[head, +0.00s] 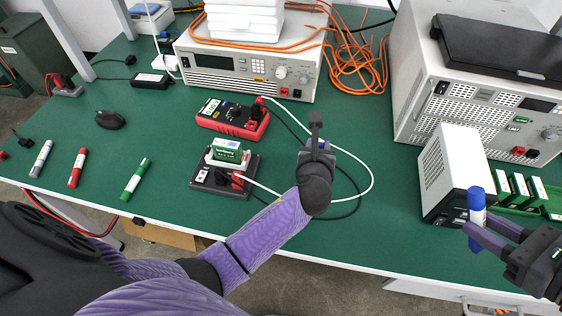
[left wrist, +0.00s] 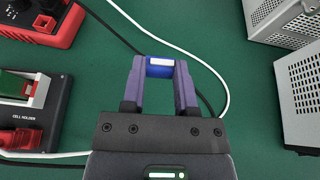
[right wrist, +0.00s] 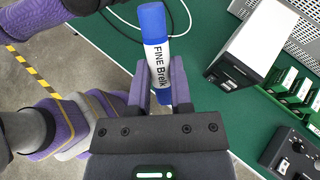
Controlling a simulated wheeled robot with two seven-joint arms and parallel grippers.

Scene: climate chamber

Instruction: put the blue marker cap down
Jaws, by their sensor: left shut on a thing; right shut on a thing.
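My left gripper (head: 316,142) is over the middle of the green table. In the left wrist view it is shut on the blue marker cap (left wrist: 160,67), which lies between its fingertips over bare green surface. The cap is mostly hidden by the gripper in the head view, and I cannot tell whether it touches the table. My right gripper (head: 476,232) is shut on a blue marker (head: 476,203) at the right, held roughly upright. The right wrist view shows its white lettered body (right wrist: 158,62) with blue at both ends.
A cell holder (head: 208,178) and a red meter (head: 233,118) stand left of my left gripper. Grey, red and green (head: 136,180) markers lie at the left. A grey instrument (head: 458,172) and green cell tray stand near my right gripper. A white cable loops around the middle.

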